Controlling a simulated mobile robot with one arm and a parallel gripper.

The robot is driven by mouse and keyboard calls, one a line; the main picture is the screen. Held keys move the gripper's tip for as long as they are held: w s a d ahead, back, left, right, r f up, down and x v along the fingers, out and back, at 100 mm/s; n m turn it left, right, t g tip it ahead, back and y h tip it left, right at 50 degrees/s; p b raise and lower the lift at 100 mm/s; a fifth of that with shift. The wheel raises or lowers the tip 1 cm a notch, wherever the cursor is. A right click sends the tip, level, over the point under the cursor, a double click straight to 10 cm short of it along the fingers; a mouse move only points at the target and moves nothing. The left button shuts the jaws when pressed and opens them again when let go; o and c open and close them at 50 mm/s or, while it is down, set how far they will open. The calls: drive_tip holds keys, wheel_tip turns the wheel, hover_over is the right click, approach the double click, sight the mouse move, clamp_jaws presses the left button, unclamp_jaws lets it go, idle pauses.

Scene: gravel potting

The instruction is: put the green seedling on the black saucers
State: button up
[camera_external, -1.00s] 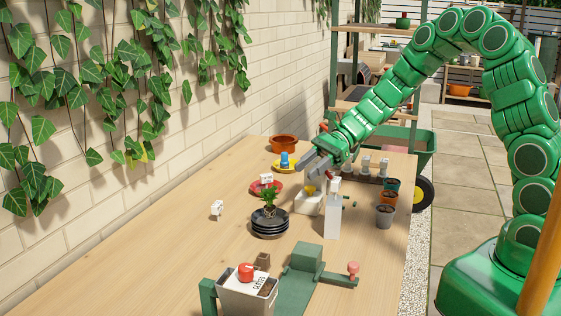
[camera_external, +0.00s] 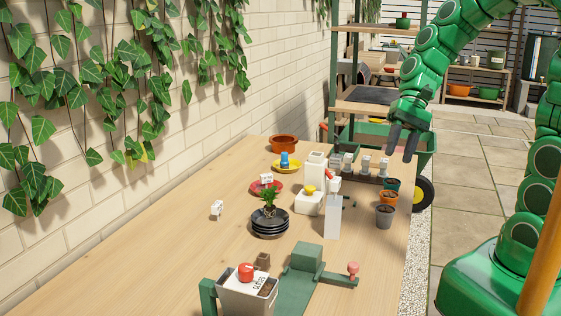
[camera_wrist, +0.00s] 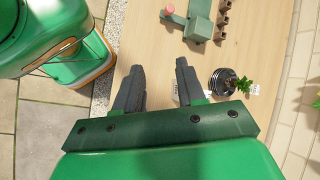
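The green seedling (camera_external: 269,201) stands with a dark root ball on top of the stack of black saucers (camera_external: 270,228) on the wooden table. In the wrist view the seedling (camera_wrist: 243,85) and saucers (camera_wrist: 219,84) show right of my fingers. My gripper (camera_external: 401,143) is raised above the right edge of the table, well away from the saucers. Its two fingers (camera_wrist: 158,86) are apart with nothing between them.
A white dispenser with a yellow button (camera_external: 309,200) and a white block (camera_external: 332,217) stand right of the saucers. Small pots (camera_external: 385,215) line the right edge. A green press-like device (camera_external: 305,270) and a grey bin (camera_external: 247,291) are in front. The table's left front is clear.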

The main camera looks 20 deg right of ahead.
drive_tip(key=s+d+r+n+t+h, duration=0.1)
drive_tip(key=s+d+h, duration=0.2)
drive_tip(key=s+d, duration=0.3)
drive_tip(key=s+d+r+n+t+h, duration=0.1)
drive_tip(key=s+d, duration=0.5)
drive_tip(key=d, duration=0.6)
drive_tip(key=shift+d+r+n+h, duration=0.3)
drive_tip(key=shift+n+h, duration=0.5)
drive_tip(key=shift+h, duration=0.4)
drive_tip(key=shift+s, duration=0.1)
